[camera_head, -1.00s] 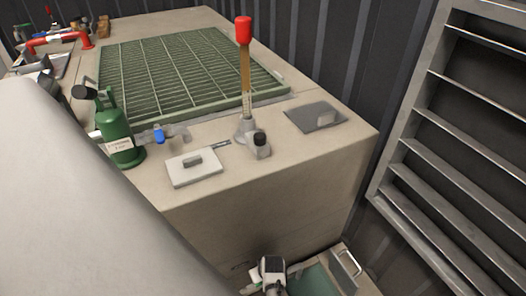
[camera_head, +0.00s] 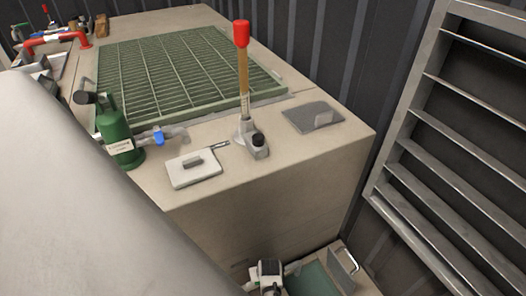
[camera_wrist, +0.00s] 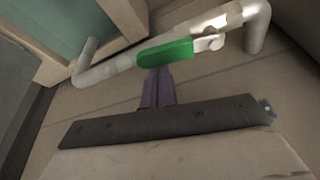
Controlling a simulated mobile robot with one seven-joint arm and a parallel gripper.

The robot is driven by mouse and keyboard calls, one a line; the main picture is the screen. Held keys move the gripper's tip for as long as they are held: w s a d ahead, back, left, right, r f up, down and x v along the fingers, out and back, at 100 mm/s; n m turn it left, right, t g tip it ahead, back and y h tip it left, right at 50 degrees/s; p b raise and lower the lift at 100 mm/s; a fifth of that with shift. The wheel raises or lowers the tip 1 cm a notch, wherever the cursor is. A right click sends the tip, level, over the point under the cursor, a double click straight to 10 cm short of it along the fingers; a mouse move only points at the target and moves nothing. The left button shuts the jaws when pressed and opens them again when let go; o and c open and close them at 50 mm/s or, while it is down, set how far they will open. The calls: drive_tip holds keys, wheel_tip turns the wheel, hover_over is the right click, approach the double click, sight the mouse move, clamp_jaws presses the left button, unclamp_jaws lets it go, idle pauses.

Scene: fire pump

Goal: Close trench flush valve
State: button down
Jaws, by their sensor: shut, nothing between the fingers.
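In the wrist view a green lever handle (camera_wrist: 165,53) sits on a pale pipe (camera_wrist: 110,69), joined to a metal valve part (camera_wrist: 209,39) at its right. The lever runs roughly along the pipe. My gripper (camera_wrist: 156,73) is shut and empty, its dark fingers together. Its tips appear right at the lower edge of the lever's left half; I cannot tell whether they touch it. The lever's name is not readable. In the head view I cannot make out this green lever, low by the front of the box.
A beige box (camera_head: 270,205) bears a green grating (camera_head: 185,62), a green bottle-like unit with a blue valve handle (camera_head: 158,137), a red-topped upright lever (camera_head: 241,33) and a white plate (camera_head: 185,176). A slatted metal frame (camera_head: 405,152) stands at right. A teal panel (camera_wrist: 60,22) lies close beside the pipe.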

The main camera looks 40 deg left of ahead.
drive_tip(key=s+d+m+t+h+p, duration=0.1)
drive_tip(key=s+d+m+h, duration=0.3)
drive_tip(key=m, duration=1)
drive_tip(key=s, duration=0.3)
drive_tip(key=shift+d+m, duration=0.2)
drive_tip(key=shift+m, duration=0.1)
drive_tip(key=shift+s, duration=0.1)
drive_tip(key=shift+r, duration=0.1)
